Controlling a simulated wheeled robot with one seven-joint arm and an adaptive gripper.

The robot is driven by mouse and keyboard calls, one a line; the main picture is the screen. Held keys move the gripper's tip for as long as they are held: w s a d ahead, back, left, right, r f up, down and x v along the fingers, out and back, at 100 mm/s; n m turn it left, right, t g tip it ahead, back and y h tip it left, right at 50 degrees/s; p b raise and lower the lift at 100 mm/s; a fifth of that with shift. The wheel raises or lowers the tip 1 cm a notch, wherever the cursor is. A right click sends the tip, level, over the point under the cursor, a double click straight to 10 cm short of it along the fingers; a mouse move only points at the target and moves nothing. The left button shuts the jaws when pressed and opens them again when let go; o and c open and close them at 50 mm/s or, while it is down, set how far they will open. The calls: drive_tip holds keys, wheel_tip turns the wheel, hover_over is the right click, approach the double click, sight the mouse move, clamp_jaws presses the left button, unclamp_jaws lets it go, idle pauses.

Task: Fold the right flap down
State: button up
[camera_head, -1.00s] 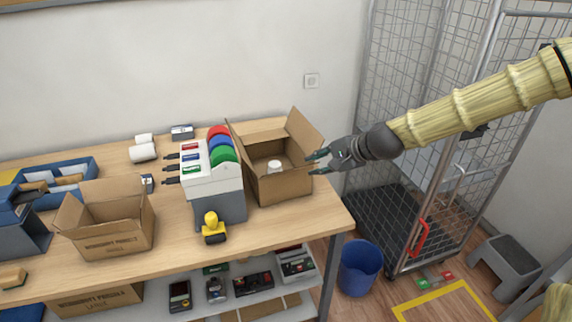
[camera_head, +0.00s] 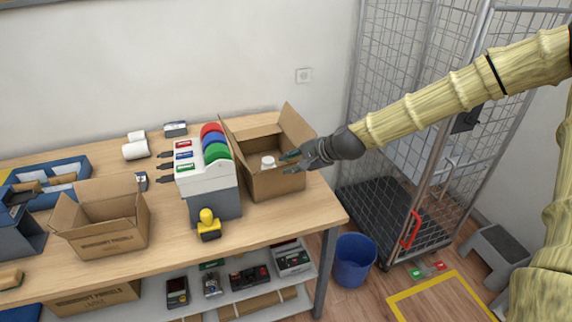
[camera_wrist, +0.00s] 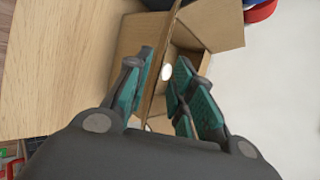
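The open cardboard box (camera_head: 276,184) stands at the right end of the table with a white item (camera_head: 268,162) inside. Its right flap (camera_head: 296,124) stands up, leaning outward. My gripper (camera_head: 288,163) is at the box's right front, its fingertips over the opening. In the wrist view the fingers of my gripper (camera_wrist: 160,88) are apart. A thin cardboard panel (camera_wrist: 161,62) of the box runs edge-on between them; I cannot tell whether it touches either finger. A wider flap (camera_wrist: 215,30) shows beyond.
A tape dispenser unit (camera_head: 212,185) with coloured rolls stands close left of the box, a yellow-handled stamp (camera_head: 208,225) before it. A second open box (camera_head: 105,235) is further left. A wire cage trolley (camera_head: 400,110) and blue bin (camera_head: 353,262) are to the right.

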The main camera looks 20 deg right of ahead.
drive_tip(key=shift+p+x, duration=0.5)
drive_tip(key=shift+x, duration=1.65)
drive_tip(key=shift+c, duration=0.2)
